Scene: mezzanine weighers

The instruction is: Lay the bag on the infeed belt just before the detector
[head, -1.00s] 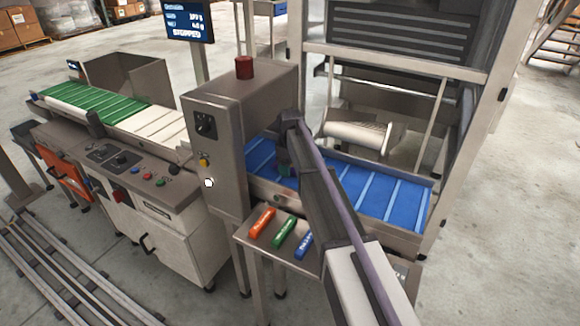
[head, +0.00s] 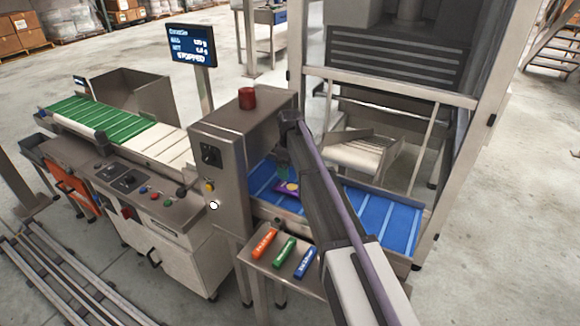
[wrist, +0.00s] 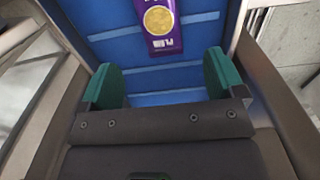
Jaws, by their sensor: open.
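The purple bag (head: 287,188) with a yellow round print lies flat on the blue infeed belt (head: 375,207), close to the opening of the steel detector housing (head: 222,150). In the wrist view the bag (wrist: 159,25) lies on the belt (wrist: 195,45) beyond the fingertips, its top end cut off by the frame. My gripper (wrist: 160,80) is open and empty, with its two green finger pads apart and the bag clear of them. In the head view my gripper (head: 284,170) is above the belt beside the bag, partly hidden by my arm.
A small steel table (head: 255,262) in front of the belt holds orange, green and blue wands. A red lamp (head: 247,98) tops the housing. A screen (head: 191,45) reads STOPPED. A steel frame (head: 390,85) stands behind the belt. The belt's right part is clear.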

